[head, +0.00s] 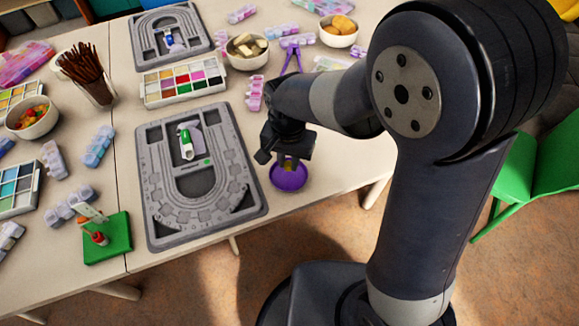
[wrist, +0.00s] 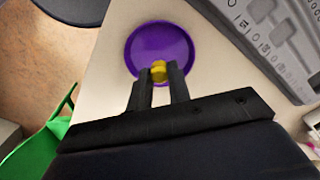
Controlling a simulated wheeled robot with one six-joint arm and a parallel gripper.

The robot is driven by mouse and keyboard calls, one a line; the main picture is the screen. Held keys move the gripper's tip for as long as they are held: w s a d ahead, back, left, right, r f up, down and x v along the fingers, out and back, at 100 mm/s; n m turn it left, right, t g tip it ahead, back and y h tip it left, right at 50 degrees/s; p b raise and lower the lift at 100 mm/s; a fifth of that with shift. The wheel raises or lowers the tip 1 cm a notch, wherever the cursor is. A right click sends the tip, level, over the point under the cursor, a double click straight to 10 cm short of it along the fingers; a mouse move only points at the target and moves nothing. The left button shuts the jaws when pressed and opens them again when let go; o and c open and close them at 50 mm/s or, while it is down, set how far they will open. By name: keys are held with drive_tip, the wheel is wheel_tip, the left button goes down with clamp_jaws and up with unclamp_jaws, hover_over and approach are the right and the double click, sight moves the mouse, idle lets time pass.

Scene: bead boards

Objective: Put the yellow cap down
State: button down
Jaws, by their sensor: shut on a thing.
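The yellow cap (wrist: 158,72) is between the fingertips of my gripper (wrist: 158,80), which is shut on it. In the wrist view the cap shows against a round purple dish (wrist: 143,38). In the head view the cap (head: 288,165) is a small yellow spot just under my gripper (head: 289,158), over the far part of the purple dish (head: 289,181). I cannot tell whether the cap touches the dish. The dish stands on the table near its right edge, beside the grey bead board (head: 240,190).
A green and white tube (head: 187,145) lies on the near bead board. A green block with a red-topped item (head: 107,240) stands to the left. A paint-box-like tray (head: 183,82), bowls and several pastel bead boxes stand further back. A green chair (head: 535,180) is off the table's right side.

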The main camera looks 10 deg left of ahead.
sight(289, 163)
drive_tip(key=shift+f, duration=1.7)
drive_tip(key=shift+f+b, duration=0.3)
drive_tip(key=shift+b, duration=0.1)
drive_tip(key=c, duration=1.3)
unclamp_jaws()
drive_tip(key=shift+r, duration=0.15)
wheel_tip(289, 163, up, 12)
drive_tip(key=shift+r+p, duration=0.2)
drive_tip(key=shift+p, duration=0.75)
